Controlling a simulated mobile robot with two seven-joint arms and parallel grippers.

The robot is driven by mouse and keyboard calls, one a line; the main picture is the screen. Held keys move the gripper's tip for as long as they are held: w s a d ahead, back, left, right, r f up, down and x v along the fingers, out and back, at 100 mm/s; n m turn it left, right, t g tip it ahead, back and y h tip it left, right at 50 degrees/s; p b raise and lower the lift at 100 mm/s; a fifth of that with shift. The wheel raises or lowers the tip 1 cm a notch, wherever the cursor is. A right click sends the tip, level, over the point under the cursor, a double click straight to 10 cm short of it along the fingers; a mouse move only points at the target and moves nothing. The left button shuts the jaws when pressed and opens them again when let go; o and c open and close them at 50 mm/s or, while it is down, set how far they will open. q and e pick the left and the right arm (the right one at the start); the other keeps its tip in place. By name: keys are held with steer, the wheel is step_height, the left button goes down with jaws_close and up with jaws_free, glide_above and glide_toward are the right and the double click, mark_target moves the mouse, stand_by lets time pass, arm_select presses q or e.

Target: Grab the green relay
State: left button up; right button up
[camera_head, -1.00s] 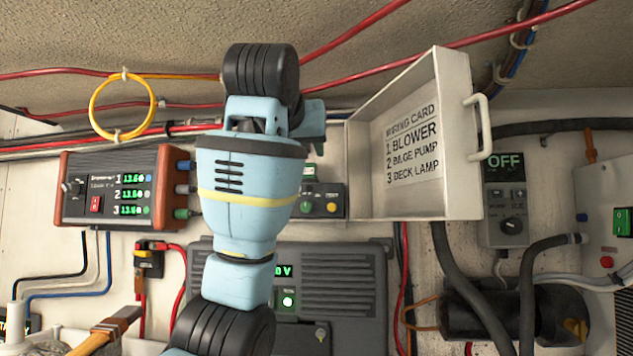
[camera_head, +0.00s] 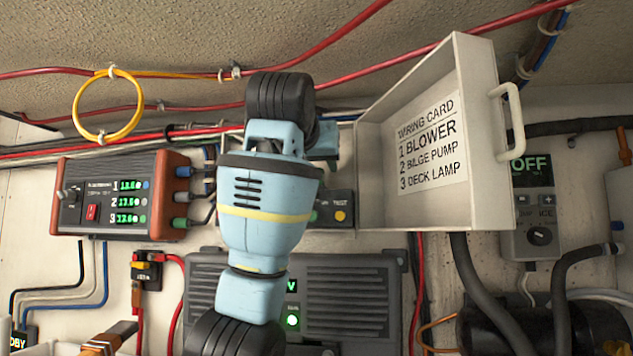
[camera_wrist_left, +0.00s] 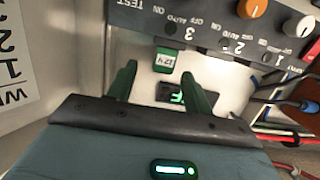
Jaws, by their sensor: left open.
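The green relay (camera_wrist_left: 165,61), a small block with a pale 12V label, shows in the left wrist view. It sits at the edge of a dark switch panel (camera_wrist_left: 208,30), below the number 3. My left gripper (camera_wrist_left: 159,72) is open, with its two dark green fingers pointing toward the panel. The relay lies ahead, between the fingertips, and I cannot tell whether they touch it. In the head view my left arm covers the relay and the gripper. My right gripper is not in view.
An open white cover with a wiring card (camera_head: 432,143) stands right of my left arm and also shows beside the gripper. An orange-brown meter box (camera_head: 122,193) is on the left. Red cables run above. A grey vented unit (camera_head: 345,290) is below.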

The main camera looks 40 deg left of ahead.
arm_select(q)
steer(key=x, duration=0.5)
steer(key=shift+s+a+f, duration=0.1)
steer(key=shift+a+f, duration=0.05)
steer(key=shift+a, duration=0.05)
steer(key=shift+s, duration=0.1)
steer(key=c, duration=1.1)
steer(key=shift+o, duration=0.2)
steer(key=shift+d+r, duration=0.1)
steer(key=shift+r, duration=0.8)
steer(key=f+v, duration=0.3)
steer(key=v, duration=1.4)
steer(key=shift+s+d+f, duration=0.25)
steer(key=shift+s, duration=0.3)
